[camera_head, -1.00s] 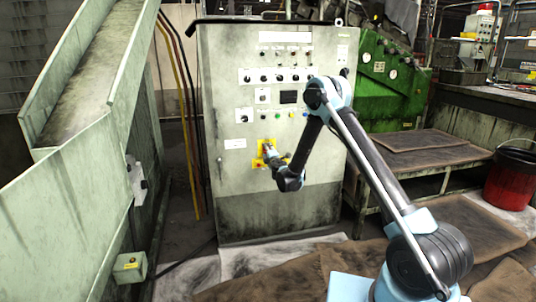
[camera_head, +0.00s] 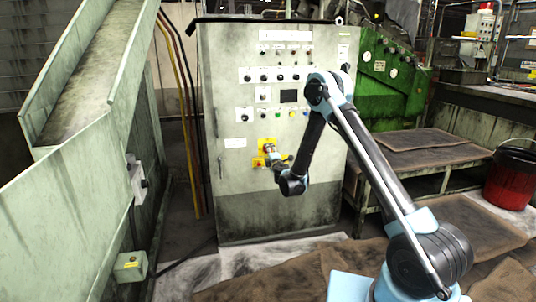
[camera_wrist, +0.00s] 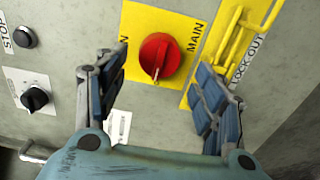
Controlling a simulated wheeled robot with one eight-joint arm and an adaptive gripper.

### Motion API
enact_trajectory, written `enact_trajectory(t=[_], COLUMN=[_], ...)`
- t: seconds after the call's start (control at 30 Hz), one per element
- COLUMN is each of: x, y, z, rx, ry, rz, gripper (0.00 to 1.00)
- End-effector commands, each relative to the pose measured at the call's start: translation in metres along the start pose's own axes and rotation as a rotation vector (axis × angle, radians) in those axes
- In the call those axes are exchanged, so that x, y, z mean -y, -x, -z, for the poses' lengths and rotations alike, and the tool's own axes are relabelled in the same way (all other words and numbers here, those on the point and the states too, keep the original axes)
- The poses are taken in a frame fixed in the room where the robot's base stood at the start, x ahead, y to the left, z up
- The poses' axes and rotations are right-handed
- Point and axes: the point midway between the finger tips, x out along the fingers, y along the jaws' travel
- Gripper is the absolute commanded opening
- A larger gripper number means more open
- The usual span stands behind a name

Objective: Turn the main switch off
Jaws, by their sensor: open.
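The main switch (camera_wrist: 160,58) is a round red knob on a yellow plate (camera_wrist: 150,20) marked MAIN, seen close in the wrist view. In the head view the red knob (camera_head: 269,148) is on the front of a grey-green control cabinet (camera_head: 235,180). My gripper (camera_wrist: 165,80) is open, with one finger to the left of the knob and the other to the right in the wrist view. The fingers appear apart from the knob, and nothing is held. In the head view my gripper (camera_head: 272,156) is just in front of the panel, near the yellow plate.
A yellow lock-out bracket (camera_wrist: 235,40) is beside the right finger. A black knob (camera_wrist: 35,98) and a STOP button (camera_wrist: 25,37) are on the left of the panel. A metal chute (camera_head: 90,90) stands left of the cabinet, and a low table (camera_head: 425,150) to its right.

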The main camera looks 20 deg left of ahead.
Motion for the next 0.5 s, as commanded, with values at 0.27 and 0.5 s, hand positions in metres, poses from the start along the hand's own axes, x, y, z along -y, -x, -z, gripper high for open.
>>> enact_trajectory(t=[0.27,0.5], x=[0.000,0.001], y=[0.053,0.076], z=[0.001,0.000], rx=[-0.002,-0.001], ry=[0.000,0.000], rz=[0.001,0.001], gripper=[0.63,0.63])
